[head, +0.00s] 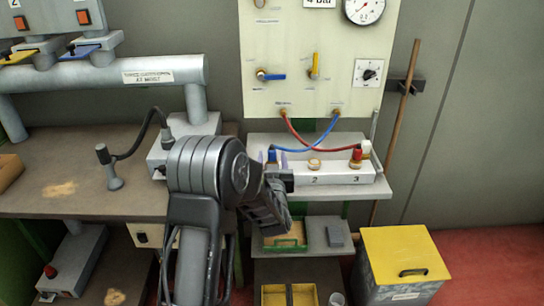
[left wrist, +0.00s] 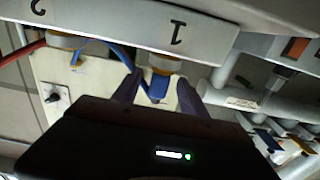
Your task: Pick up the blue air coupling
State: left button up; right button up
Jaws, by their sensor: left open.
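The blue air coupling (head: 272,155) is at the left end of the white numbered block (head: 345,177), with a blue hose arching from it to the panel. In the left wrist view the blue coupling (left wrist: 158,86) sits at the brass ring beside the number 1. My left gripper (head: 273,158) is open, its two purple fingers on either side of the coupling. The wrist view shows a gap between each fingertip (left wrist: 158,92) and the coupling. In the head view my gripper body hides the block's left end. My right gripper is not in view.
A red coupling (head: 356,155) with a red hose stands at position 3, and the brass port (head: 314,164) at 2 is empty. The hoses cross in front of the panel (head: 300,90). A yellow-lidded bin (head: 405,250) stands at lower right.

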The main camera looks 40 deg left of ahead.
aim_at(272, 150)
pick_arm(q)
jog(key=p+x, duration=0.1)
jog(key=x, duration=0.3)
jog(key=shift+w+a+f, duration=0.1)
jog(key=shift+w+a, duration=0.1)
jog(key=shift+c, duration=0.4)
grip_shut()
dwell(0.4)
